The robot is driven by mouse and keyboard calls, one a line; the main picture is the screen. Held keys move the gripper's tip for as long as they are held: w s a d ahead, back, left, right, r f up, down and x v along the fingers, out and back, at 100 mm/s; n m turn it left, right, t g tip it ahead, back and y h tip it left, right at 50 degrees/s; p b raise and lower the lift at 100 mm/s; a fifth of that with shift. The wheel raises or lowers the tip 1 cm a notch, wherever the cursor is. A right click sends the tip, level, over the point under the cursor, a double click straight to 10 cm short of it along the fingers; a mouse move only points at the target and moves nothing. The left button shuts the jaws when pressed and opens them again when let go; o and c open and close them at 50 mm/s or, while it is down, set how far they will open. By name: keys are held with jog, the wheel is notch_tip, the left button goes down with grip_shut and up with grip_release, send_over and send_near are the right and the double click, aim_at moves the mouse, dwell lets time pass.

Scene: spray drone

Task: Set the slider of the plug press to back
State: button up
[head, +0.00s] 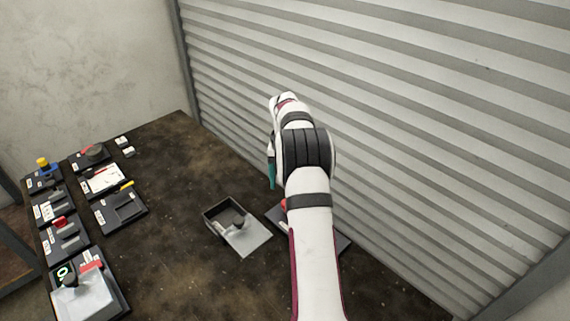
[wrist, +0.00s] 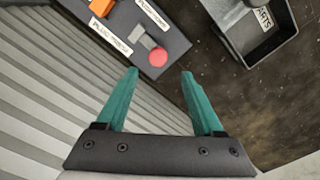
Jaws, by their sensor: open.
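The plug press is a dark panel (wrist: 180,48) at the top of the wrist view, with a white "PLUG PRESS" label (wrist: 110,38) and a second white label. On it are a grey piece with a round red knob (wrist: 158,57) and an orange block (wrist: 100,7), cut off by the frame edge. In the head view the panel (head: 343,243) is mostly hidden behind my arm. My gripper (wrist: 160,80) is open and empty, its teal fingers apart, with the red knob showing just beyond and between the tips. A teal finger shows in the head view (head: 271,173).
A grey open box (head: 210,215) with a lid-like plate stands left of the panel; it also shows in the wrist view (wrist: 285,50). Several dark device panels (head: 120,210) line the table's left side. A corrugated wall (head: 420,130) rises close behind the panel.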

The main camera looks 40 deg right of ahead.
notch_tip(320, 180, up, 9)
jog(key=shift+r, duration=0.2)
jog(key=s+a+r+n, duration=0.1)
jog(key=a+r, duration=0.2)
jog(key=a, duration=0.3)
jog(key=s+a+r, duration=0.1)
jog(key=a+r, duration=0.2)
jog(key=a, duration=0.3)
jog(key=s+a+r+n+y, duration=0.1)
jog(key=s+a, duration=0.4)
jog(key=a, duration=0.3)
jog(key=s+a+n, duration=0.1)
jog(key=s+a, duration=0.3)
jog(key=a, duration=0.3)
jog(key=s+a+f, duration=0.2)
jog(key=s+a, duration=0.2)
jog(key=s, duration=0.4)
jog(key=s+a+f+n, duration=0.1)
jog(key=s+a+f, duration=0.2)
jog(key=s+a, duration=0.2)
jog(key=s, duration=0.3)
jog(key=shift+s+a+f+n+y, duration=0.25)
jog(key=shift+s+f+n+y, duration=0.05)
jog(key=shift+f+y, duration=0.1)
